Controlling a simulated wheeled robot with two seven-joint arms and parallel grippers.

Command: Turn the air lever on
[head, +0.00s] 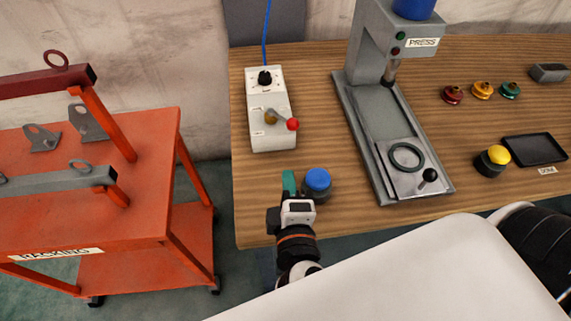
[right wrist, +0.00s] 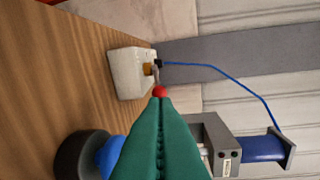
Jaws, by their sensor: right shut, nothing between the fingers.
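The air lever (head: 284,120) is a short grey arm with a red ball at its end, on a pale grey control box (head: 273,138) with a black knob. The lever points to the right in the head view. In the right wrist view the red ball (right wrist: 160,91) shows just past my green fingertips, and the box (right wrist: 128,72) stands behind it. My right gripper (head: 289,182) is shut and empty, short of the box and beside a blue button. I cannot tell from these views how far the fingertips are from the ball. My left gripper is not in view.
The blue button (head: 317,180) stands close to my right gripper. A grey press (head: 385,135) stands right of the box. A blue hose (head: 267,35) rises behind the box. An orange cart (head: 150,140) stands left of the wooden table (head: 220,215).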

